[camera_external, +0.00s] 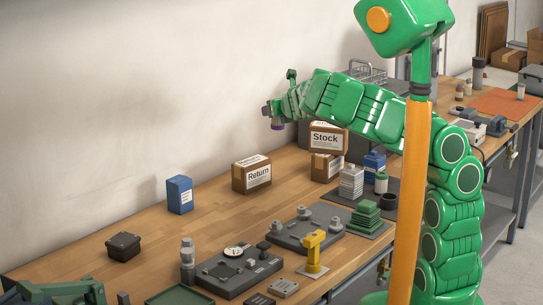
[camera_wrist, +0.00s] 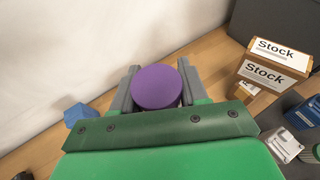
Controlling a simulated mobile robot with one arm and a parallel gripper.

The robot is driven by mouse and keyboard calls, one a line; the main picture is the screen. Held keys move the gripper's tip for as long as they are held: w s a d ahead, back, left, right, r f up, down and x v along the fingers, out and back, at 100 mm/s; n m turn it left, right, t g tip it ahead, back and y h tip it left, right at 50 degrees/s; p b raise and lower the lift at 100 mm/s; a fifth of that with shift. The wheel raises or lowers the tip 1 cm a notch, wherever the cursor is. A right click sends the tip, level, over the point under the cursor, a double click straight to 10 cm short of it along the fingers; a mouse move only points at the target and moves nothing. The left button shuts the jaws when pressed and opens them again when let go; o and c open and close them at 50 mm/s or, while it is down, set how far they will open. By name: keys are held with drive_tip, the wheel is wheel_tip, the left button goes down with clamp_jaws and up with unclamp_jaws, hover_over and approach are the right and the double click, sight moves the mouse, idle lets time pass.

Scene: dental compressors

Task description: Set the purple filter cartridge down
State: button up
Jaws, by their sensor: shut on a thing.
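The purple filter cartridge (camera_wrist: 158,87) is between the two grey fingers of my gripper (camera_wrist: 158,90) in the wrist view, with its round purple end facing the camera. My gripper (camera_external: 274,112) is shut on it. In the external view a small purple part of the cartridge (camera_external: 277,125) shows below the fingers, held in the air above the back of the wooden bench near the wall. The rest of the cartridge is hidden by the gripper.
Stacked Stock boxes (camera_external: 327,138) stand right of and below my gripper. A Return box (camera_external: 252,175) and a blue box (camera_external: 180,195) stand further left. Grey fixture plates (camera_external: 238,273) and a yellow tool (camera_external: 313,252) occupy the bench front. Bare wood (camera_external: 215,215) lies between.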

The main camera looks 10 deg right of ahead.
drive_tip(key=s+a+r+m+h, duration=0.45)
drive_tip(key=s+a, duration=0.45)
drive_tip(key=a, duration=0.4)
drive_tip(key=s+a+r+m+h, duration=0.3)
drive_tip(key=s+a+m+h, duration=0.15)
drive_tip(key=s+a, duration=0.65)
wheel_tip(320, 180, down, 18)
drive_tip(key=w+a, duration=0.1)
drive_tip(key=w, duration=0.1)
drive_tip(key=shift+n, duration=0.4)
drive_tip(key=w+a+f, duration=0.2)
drive_tip(key=a+f, duration=0.1)
drive_tip(key=w+a+f, duration=0.6)
drive_tip(key=a, duration=0.1)
drive_tip(key=shift+w+a+f+h, duration=0.15)
drive_tip(key=shift+w+f, duration=0.05)
drive_tip(key=shift+f, duration=0.2)
drive_tip(key=shift+w+a+f+h, duration=0.1)
drive_tip(key=shift+w+f+h, duration=0.1)
drive_tip(key=shift+f, duration=1.45)
